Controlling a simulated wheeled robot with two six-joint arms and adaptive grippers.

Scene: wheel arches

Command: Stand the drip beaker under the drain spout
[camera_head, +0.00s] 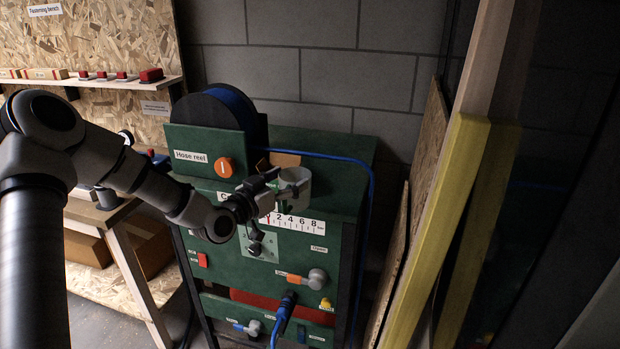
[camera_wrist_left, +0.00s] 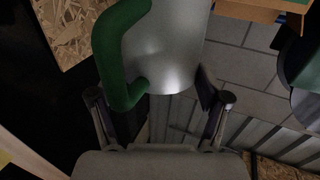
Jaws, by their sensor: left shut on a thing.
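The drip beaker (camera_head: 297,180), a grey metal cup with a green handle, is in my left gripper (camera_head: 274,188), in front of the top of the green cabinet. In the left wrist view the beaker (camera_wrist_left: 165,45) is between the fingers of the left gripper (camera_wrist_left: 160,105), with its green handle (camera_wrist_left: 112,50) at the left finger. My left gripper is shut on it. I cannot tell for sure which fitting is the drain spout; a grey fitting (camera_head: 317,277) with an orange part sticks out of the cabinet front. My right gripper is not in view.
The green cabinet (camera_head: 218,255) carries a hose reel (camera_head: 220,112), a numbered scale (camera_head: 300,224) and a blue hose connector (camera_head: 285,305). A blue hose (camera_head: 371,215) runs down its right side. Leaning boards (camera_head: 440,230) stand at the right, and a wooden bench (camera_head: 95,212) at the left.

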